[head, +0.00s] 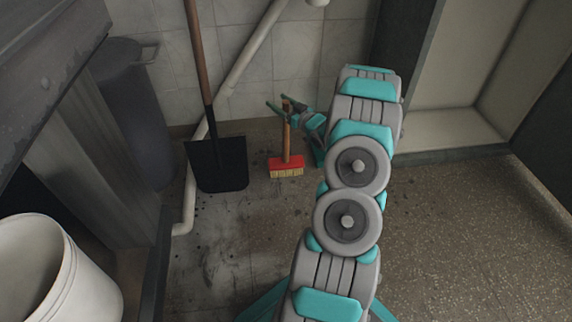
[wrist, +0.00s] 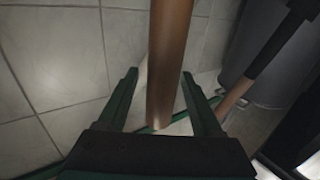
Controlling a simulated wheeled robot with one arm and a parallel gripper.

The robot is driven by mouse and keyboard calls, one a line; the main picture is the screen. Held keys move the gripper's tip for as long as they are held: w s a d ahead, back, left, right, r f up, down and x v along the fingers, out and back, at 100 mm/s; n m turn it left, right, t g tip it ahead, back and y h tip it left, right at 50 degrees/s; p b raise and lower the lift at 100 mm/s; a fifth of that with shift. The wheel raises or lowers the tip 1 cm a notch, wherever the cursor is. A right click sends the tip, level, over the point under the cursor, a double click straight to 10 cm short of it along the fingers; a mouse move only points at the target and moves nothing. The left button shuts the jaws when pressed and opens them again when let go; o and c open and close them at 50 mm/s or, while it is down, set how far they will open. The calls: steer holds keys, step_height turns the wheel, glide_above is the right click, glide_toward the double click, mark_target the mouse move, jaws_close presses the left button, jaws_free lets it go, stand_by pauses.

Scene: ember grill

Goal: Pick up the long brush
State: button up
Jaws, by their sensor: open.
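The long brush (head: 286,167) stands upright on the floor near the tiled wall in the head view, with a red head, pale bristles and a wooden handle. My gripper (head: 278,105) is at the upper part of the handle. In the wrist view the brown handle (wrist: 168,60) runs down between the two open green fingers of my gripper (wrist: 162,90). I see a gap on both sides of the handle there. The lower end of the handle and the brush head are hidden in the wrist view.
A black shovel (head: 218,164) with a wooden handle leans on the wall left of the brush. A white pipe (head: 250,58) runs along the wall. A dark bin (head: 135,110) and a white bucket (head: 55,275) stand at the left. The floor at right is clear.

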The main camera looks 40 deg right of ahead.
jaws_close()
stand_by(0.4)
stand_by(0.9)
